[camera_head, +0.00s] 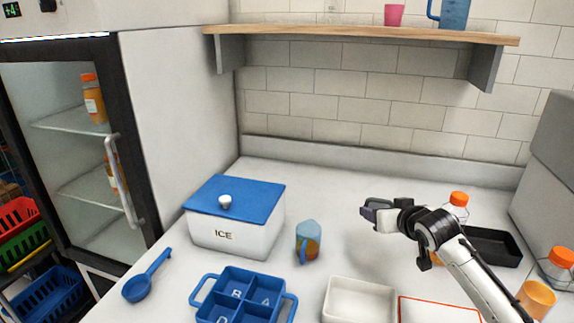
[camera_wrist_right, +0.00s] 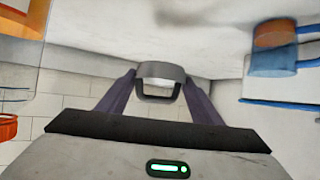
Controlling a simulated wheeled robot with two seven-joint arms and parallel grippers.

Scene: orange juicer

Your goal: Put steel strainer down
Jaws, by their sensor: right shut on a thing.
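My right gripper (camera_head: 374,209) reaches in from the lower right, above the white counter. In the right wrist view it (camera_wrist_right: 160,92) is shut on the steel strainer (camera_wrist_right: 162,71), a small grey band-like piece between the fingertips. In the head view the strainer is hard to tell apart from the dark fingers. I cannot tell how far it is above the counter. My left gripper is not in view.
A blue-lidded ICE box (camera_head: 232,238), a blue jug (camera_head: 308,243), a blue divided caddy (camera_head: 240,296), a blue scoop (camera_head: 147,278) and a white tray (camera_head: 358,300) stand left and in front. A capped bottle (camera_head: 458,204) and black tray (camera_head: 494,247) are right. The back counter is clear.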

